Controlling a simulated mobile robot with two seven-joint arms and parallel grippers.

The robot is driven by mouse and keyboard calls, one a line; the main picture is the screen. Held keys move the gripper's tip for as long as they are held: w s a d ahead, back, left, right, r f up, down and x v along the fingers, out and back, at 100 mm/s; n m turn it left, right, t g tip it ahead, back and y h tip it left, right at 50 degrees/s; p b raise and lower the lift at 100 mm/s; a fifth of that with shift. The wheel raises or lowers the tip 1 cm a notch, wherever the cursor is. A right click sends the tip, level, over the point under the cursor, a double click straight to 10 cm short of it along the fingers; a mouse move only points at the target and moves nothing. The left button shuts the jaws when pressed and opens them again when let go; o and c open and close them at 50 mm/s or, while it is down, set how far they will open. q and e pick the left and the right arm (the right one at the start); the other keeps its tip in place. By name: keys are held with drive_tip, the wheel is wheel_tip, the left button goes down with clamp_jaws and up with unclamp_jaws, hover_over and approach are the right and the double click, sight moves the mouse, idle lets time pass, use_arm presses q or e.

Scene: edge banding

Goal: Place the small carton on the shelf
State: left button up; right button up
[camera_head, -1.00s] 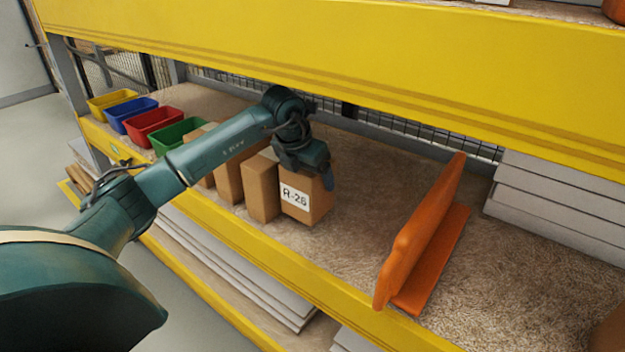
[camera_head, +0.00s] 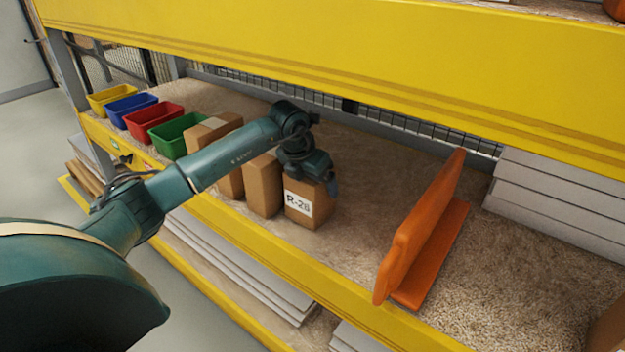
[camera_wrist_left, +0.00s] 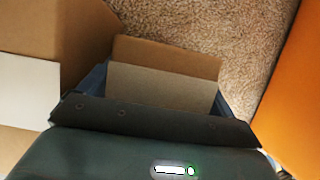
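The small brown carton (camera_head: 322,207) with a white label reading about R-28 stands upright at the right end of a row of cartons on the shelf (camera_head: 355,230). My left gripper (camera_head: 312,182) is over its top, pointing down. In the left wrist view the carton (camera_wrist_left: 165,62) fills the space between the dark fingers (camera_wrist_left: 160,95), which look shut on it. Its underside is hidden, but it appears to rest on the shelf or just above it. My right gripper is not in view.
A plain carton (camera_head: 263,185) stands close on the left, with more cartons (camera_head: 228,183) beyond. Green (camera_head: 178,135), red (camera_head: 152,118), blue and yellow bins are farther left. An orange divider (camera_head: 425,235) stands to the right, with bare shelf before it. A yellow beam (camera_head: 350,65) crosses above.

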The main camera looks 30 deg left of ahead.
use_arm(q)
drive_tip(key=v, duration=0.5)
drive_tip(key=shift+s+a+r, duration=0.1)
drive_tip(key=shift+s+r, duration=0.1)
drive_tip(key=s+b, duration=0.2)
drive_tip(key=s, duration=0.9)
drive_tip(key=shift+s+a+b, duration=0.3)
drive_tip(key=shift+a+b, duration=0.05)
drive_tip(key=shift+b, duration=0.05)
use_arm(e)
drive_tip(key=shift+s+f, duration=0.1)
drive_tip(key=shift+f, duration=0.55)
use_arm(q)
drive_tip(key=shift+f, duration=0.1)
